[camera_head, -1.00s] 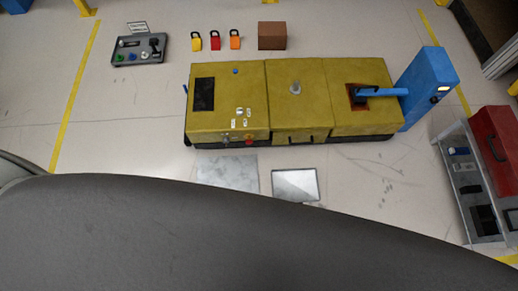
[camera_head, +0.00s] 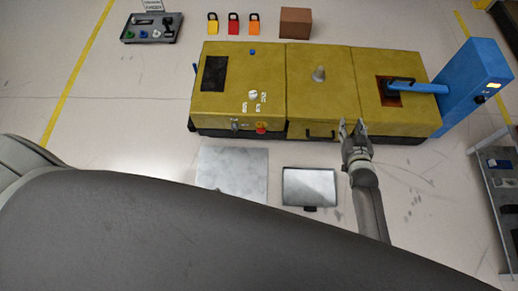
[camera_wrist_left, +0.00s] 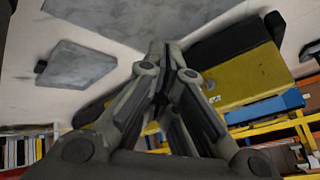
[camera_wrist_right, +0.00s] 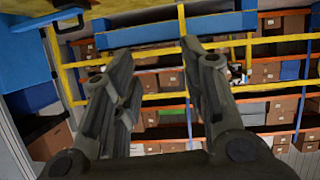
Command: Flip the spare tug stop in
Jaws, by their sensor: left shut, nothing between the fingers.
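The yellow tug (camera_head: 320,115) stands in the middle of the head view. On its left section are a red knob (camera_head: 261,127), a grey knob (camera_head: 235,125) at the front edge, a pale knob (camera_head: 253,95) and small white labels. I cannot tell which part is the spare stop. My right gripper (camera_head: 351,122) is open and empty at the tug's front edge, right of these controls; it also shows in the right wrist view (camera_wrist_right: 157,48). My left gripper (camera_wrist_left: 166,48) is shut and empty in the left wrist view, and is hidden in the head view.
A grey tray (camera_head: 152,28) with knobs lies at the back left. Three padlocks (camera_head: 233,24) and a brown box (camera_head: 295,22) lie behind the tug. A blue post (camera_head: 472,75) stands at its right. Two flat plates (camera_head: 233,170) (camera_head: 309,187) lie in front.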

